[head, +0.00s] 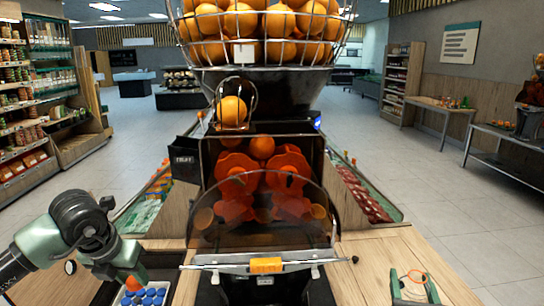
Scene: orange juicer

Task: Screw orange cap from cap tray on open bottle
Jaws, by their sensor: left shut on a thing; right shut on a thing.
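My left gripper (122,277) is at the lower left, above the front of the cap tray (169,287). It is shut on an orange cap (134,283), seen at its fingertips. The tray holds several blue caps (151,297) and is cut off by the bottom edge of the view. My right gripper (413,287) is at the lower right over the wooden counter. It is shut on what looks like a clear open bottle with an orange ring (419,275) at its top. The bottle's body is hard to make out.
The juicer (262,200) stands between my grippers, with a basket of oranges (262,30) above and a clear front cover. A bar with an orange handle (266,265) crosses its front. Bare wooden counter (370,260) lies right of the juicer.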

